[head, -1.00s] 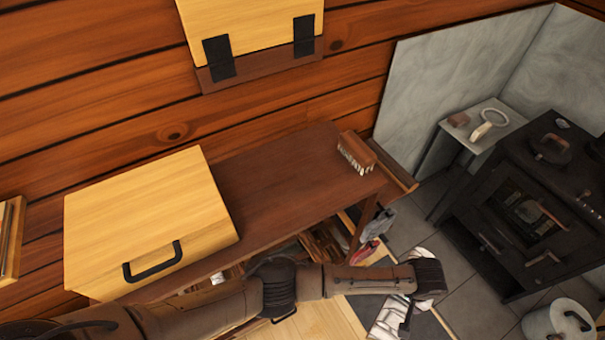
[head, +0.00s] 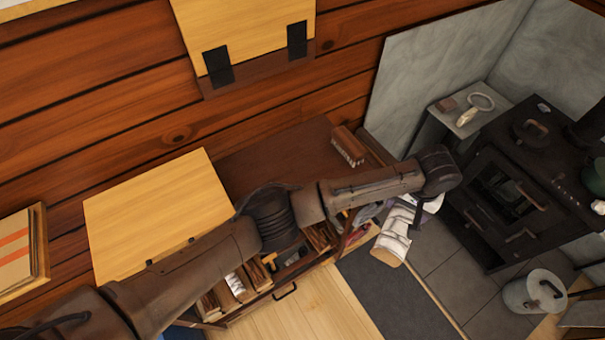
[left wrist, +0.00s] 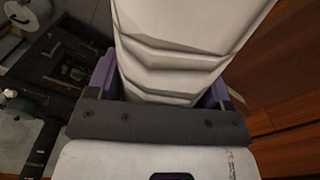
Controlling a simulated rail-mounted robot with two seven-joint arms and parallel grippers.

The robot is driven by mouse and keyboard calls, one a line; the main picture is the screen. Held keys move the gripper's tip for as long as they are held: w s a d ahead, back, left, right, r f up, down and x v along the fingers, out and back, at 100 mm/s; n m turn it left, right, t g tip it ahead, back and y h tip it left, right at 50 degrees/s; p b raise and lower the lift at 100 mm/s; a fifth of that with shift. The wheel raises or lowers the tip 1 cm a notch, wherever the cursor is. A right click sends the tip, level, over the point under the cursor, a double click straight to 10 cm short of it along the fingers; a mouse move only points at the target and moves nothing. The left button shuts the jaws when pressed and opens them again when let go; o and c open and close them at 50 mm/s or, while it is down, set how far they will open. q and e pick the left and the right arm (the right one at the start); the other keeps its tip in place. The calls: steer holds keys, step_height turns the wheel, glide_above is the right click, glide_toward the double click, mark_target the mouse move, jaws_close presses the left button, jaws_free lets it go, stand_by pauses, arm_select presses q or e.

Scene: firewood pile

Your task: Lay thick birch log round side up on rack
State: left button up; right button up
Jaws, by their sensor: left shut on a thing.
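My left gripper (head: 412,200) is shut on a thick birch log (head: 394,236) with white bark. The log hangs tilted in the air to the right of the dark brown bench, its pale cut end towards the bottom of the picture. In the left wrist view the log (left wrist: 180,45) fills the space between the purple fingers of the gripper (left wrist: 162,85). A rack holding several split logs (head: 232,288) shows low under the bench, partly hidden by my left arm. My right gripper is not in view.
A black stove (head: 500,190), a small side table (head: 462,115) and a metal bucket (head: 535,292) stand at the right. The dark floor mat (head: 385,300) is clear.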

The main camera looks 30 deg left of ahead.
arm_select(q)
steer(key=a+n+p, duration=0.5)
steer(key=a+n, duration=0.1)
steer(key=a, duration=0.7)
steer(key=n+p, duration=0.6)
glide_above(267, 182)
steer(key=f, duration=0.5)
steer(key=shift+d+f, duration=0.15)
steer(key=shift+d, duration=0.2)
steer(key=shift+a+f, duration=0.4)
steer(key=shift+f, duration=1.85)
steer(key=shift+f, duration=0.1)
steer(key=o, duration=1.3)
steer(key=shift+c, duration=0.2)
